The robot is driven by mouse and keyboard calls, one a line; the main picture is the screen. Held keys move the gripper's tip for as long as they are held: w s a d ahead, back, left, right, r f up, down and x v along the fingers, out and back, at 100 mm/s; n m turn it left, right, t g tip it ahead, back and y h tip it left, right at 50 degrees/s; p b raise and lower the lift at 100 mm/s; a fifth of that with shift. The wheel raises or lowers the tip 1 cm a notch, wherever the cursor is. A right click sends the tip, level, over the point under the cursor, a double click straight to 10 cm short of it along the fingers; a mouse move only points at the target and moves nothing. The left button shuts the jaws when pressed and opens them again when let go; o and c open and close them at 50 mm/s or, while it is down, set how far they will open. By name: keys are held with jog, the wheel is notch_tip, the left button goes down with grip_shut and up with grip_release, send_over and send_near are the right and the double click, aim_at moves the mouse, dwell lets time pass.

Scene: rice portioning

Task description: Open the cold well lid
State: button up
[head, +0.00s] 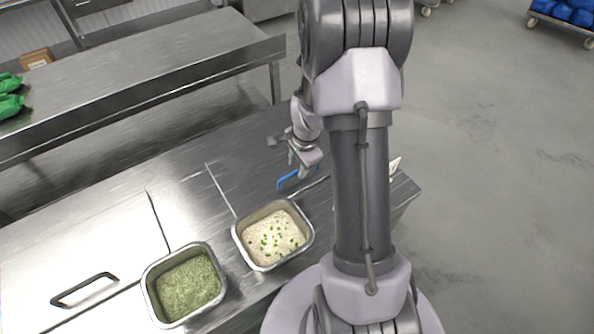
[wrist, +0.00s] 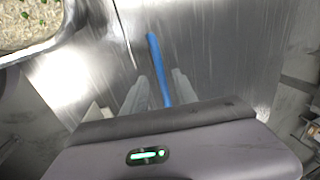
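A flat steel lid panel with a black bar handle (head: 84,289) lies at the lower left of the counter in the head view; I take it for the cold well lid, and it lies flat. My gripper (head: 296,166) is far to its right, low over the counter behind the rice pan. In the wrist view, my gripper's two grey fingers (wrist: 160,82) stand apart. A slim blue handle (wrist: 155,50) shows between them with narrow gaps on each side. What the blue handle belongs to is unclear; it also shows in the head view (head: 288,181).
A steel pan of white rice with green bits (head: 239,247) and a pan of green herbs (head: 150,300) sit at the counter's front. A raised steel shelf (head: 150,75) with green bags (head: 10,104) runs behind. My arm hides the counter's right part.

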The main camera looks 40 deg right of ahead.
jog(key=shift+w+f, duration=0.25)
jog(key=shift+f, duration=0.65)
grip_shut()
dwell(0.8)
